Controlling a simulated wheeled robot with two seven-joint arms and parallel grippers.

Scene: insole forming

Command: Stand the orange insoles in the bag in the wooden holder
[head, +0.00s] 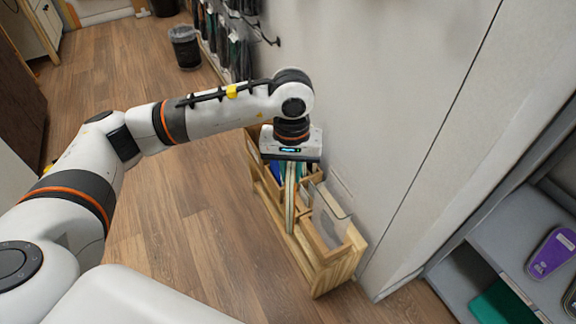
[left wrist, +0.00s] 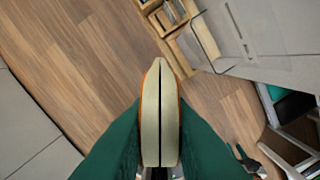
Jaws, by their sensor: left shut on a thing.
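The insoles (head: 290,205) hang edge-on below my left gripper (head: 290,163) in the head view, in front of the wooden holder (head: 318,275). In the left wrist view the insoles (left wrist: 150,115) are two pale slabs side by side with orange edges and a dark gap between them. The green fingers of my left gripper (left wrist: 160,150) are closed on them from both sides. The wooden holder (left wrist: 188,50) is at the top of that view, beyond the insoles' tip, with floor around the insoles. No bag is clear around them. My right gripper is out of view.
The holder has compartments, with blue and green items at its far end and a clear panel (head: 330,215) near its front. It stands against a pale wall (head: 390,100). A grey shelf (head: 520,215) with a purple insole (head: 551,254) is right. The wooden floor (head: 185,215) left is clear.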

